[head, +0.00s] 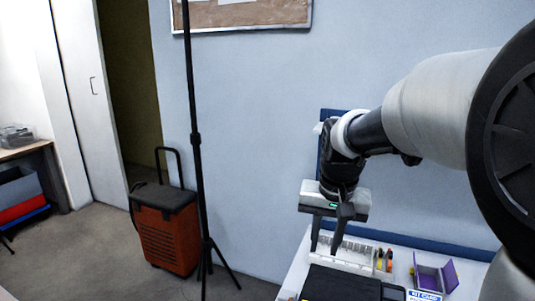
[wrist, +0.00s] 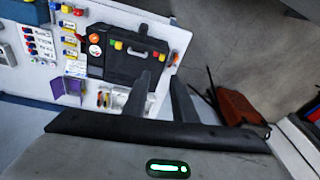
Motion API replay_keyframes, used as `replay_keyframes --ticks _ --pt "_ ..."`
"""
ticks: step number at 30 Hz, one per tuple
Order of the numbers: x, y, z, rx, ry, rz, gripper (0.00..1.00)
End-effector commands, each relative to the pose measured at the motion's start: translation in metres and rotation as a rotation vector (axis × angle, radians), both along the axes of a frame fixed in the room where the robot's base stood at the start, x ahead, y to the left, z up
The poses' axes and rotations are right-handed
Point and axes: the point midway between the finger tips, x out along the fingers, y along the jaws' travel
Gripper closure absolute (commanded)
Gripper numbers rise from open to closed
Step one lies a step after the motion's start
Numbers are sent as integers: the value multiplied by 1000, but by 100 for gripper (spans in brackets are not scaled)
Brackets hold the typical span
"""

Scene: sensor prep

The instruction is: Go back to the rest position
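My gripper (head: 325,250) is in the head view at the right of centre, pointing down over the back left part of the white table (head: 295,262). Its two fingers stand apart with nothing seen between them, and they also show in the wrist view (wrist: 160,80). Behind the fingers in the head view is a pale tray with compartments (head: 345,252). I cannot tell how high the fingertips are above it. A black case (head: 340,285) lies in front of the tray.
A purple holder (head: 436,275) and a kit card (head: 424,295) are to the right on the table. In the wrist view several small coloured parts (wrist: 70,27) lie around the case. An orange wheeled case (head: 168,238) and a black stand (head: 196,140) are on the floor at left.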

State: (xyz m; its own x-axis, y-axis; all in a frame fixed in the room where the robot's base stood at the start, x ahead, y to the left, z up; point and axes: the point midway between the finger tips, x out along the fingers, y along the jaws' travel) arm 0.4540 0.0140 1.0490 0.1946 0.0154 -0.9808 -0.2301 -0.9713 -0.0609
Motion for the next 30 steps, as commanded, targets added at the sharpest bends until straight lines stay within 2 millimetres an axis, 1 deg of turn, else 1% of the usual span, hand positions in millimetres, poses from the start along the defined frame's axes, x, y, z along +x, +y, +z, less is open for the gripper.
replay_keyframes --ticks 1,3,5,6,9,12,15,21,22,23,26,30 --pt "-19 -2 14 -3 -32 19 75" --pt "-42 -4 26 -11 -69 48 75" --pt "-63 -6 34 -18 -101 71 75" --pt "-76 -7 39 -24 -122 86 75" --pt "-107 -9 45 -39 -169 123 75" --pt "-132 -11 45 -54 -208 154 75" --pt "-152 -12 44 -69 -242 179 75" --pt "-185 -15 36 -97 -301 220 75" --pt "-187 -15 44 -99 -303 223 75" --pt "-185 -15 58 -98 -300 224 75" --pt "-185 -14 78 -96 -296 223 75" --pt "-185 -14 112 -96 -296 222 75"
